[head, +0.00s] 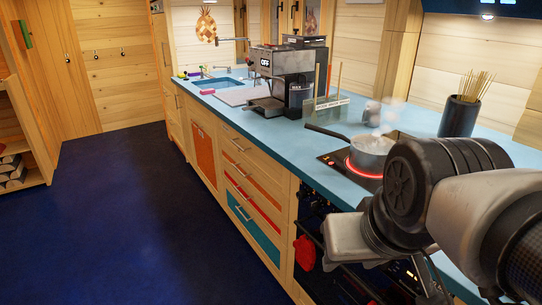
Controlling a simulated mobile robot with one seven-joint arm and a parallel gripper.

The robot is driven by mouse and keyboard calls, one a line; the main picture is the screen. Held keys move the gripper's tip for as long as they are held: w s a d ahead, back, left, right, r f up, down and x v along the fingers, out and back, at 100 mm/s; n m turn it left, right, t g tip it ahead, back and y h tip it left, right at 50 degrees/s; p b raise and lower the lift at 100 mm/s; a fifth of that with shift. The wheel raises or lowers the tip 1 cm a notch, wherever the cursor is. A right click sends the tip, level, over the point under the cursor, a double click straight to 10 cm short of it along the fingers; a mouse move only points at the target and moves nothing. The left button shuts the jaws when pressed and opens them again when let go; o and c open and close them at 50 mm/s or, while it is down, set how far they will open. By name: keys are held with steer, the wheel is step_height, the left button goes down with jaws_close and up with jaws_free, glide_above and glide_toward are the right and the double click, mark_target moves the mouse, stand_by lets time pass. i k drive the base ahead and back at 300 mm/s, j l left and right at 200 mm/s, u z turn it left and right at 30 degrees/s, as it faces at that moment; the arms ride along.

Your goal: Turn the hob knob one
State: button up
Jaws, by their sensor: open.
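The black hob (331,160) is set in the blue worktop, and a ring glows red under a steaming saucepan (371,154). The dark front panel (309,200) below it is small in the view and partly covered by my arm. I cannot make out hob knob one for certain. My gripper (331,263) is low in front of the dark oven front, below the worktop edge. Its light grey body shows, but its fingertips are small and dark against the oven. It is open, and I see nothing held in it. I cannot tell whether it touches a knob.
A red cloth or mitt (305,252) hangs at the oven front, left of my gripper. The pan's handle points left over the worktop. A coffee machine (283,75) and a dark pot of sticks (460,115) stand on the worktop (420,118). The floor (135,215) to the left is clear.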

mark_target(300, 195)
steer(key=i+j+u, duration=0.35)
steer(key=i+j, duration=0.3)
steer(key=i, duration=0.15)
